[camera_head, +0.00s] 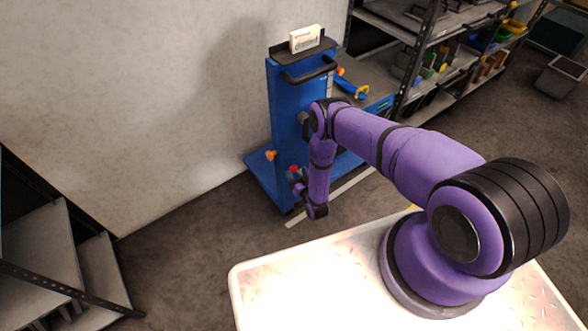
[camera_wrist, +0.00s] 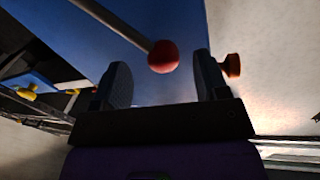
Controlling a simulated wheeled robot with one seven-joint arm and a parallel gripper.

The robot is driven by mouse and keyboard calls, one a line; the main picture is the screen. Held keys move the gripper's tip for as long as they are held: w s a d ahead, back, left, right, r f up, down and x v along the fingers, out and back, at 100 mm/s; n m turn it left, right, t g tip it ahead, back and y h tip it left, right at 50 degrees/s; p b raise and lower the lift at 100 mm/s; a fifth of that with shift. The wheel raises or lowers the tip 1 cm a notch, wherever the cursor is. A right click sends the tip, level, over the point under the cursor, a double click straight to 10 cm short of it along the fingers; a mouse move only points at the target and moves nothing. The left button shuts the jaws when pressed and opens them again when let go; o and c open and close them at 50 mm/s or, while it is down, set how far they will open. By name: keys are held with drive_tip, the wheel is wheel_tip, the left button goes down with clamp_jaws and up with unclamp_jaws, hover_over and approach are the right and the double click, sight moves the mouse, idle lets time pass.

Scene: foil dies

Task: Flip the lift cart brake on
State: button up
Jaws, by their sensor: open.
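The blue lift cart (camera_head: 286,110) stands upright against the wall in the head view. A lever with a red ball knob (camera_wrist: 163,57) on a grey rod shows in the wrist view; the red knob also shows low on the cart in the head view (camera_head: 293,169). My gripper (camera_wrist: 158,68) is open, and the red ball appears between its two fingertips, with space visible on both sides. Whether the fingers reach around it in depth I cannot tell. In the head view my gripper (camera_head: 298,182) is small and partly hidden by my wrist.
An orange knob (camera_head: 271,155) sticks out at the cart's left edge; in the wrist view an orange-brown knob (camera_wrist: 232,65) is just beyond the right finger. A white box (camera_head: 305,38) sits on the cart's top. Shelves (camera_head: 440,70) stand right.

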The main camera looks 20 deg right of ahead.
sight(294, 168)
drive_tip(key=shift+w+a, duration=0.2)
drive_tip(key=shift+w, duration=1.3)
drive_tip(key=c, duration=1.2)
drive_tip(key=shift+w+d+r+m+g, duration=0.15)
drive_tip(key=shift+d+r+m, duration=0.05)
drive_tip(key=shift+d+m, duration=0.35)
drive_tip(key=shift+w+d+r+m+g, duration=0.1)
drive_tip(key=shift+d+r+m, duration=0.1)
drive_tip(key=shift+d+m, duration=0.35)
drive_tip(key=shift+w+d+r+m+g, duration=0.2)
drive_tip(key=shift+d+m, duration=0.25)
drive_tip(key=shift+m, duration=0.15)
drive_tip(key=shift+c, duration=0.2)
drive_tip(key=d+m, duration=0.2)
drive_tip(key=shift+w+d+r+m, duration=0.1)
drive_tip(key=shift+w+d+m, duration=0.1)
drive_tip(key=shift+w+m, duration=0.15)
drive_tip(key=d+m, duration=0.1)
drive_tip(key=w+d+m, duration=0.1)
drive_tip(key=shift+d+f+m+g+y, duration=0.3)
drive_tip(key=shift+m+g, duration=0.05)
drive_tip(key=shift+w+d+f+m+g+y, duration=0.2)
drive_tip(key=shift+d+f+m, duration=0.1)
drive_tip(key=shift+d+m, duration=0.25)
drive_tip(key=shift+w+d+f+m+g+y, duration=0.1)
drive_tip(key=shift+d+f+m+y, duration=0.15)
drive_tip(key=shift+d+m, duration=0.25)
drive_tip(key=shift+s+a, duration=0.1)
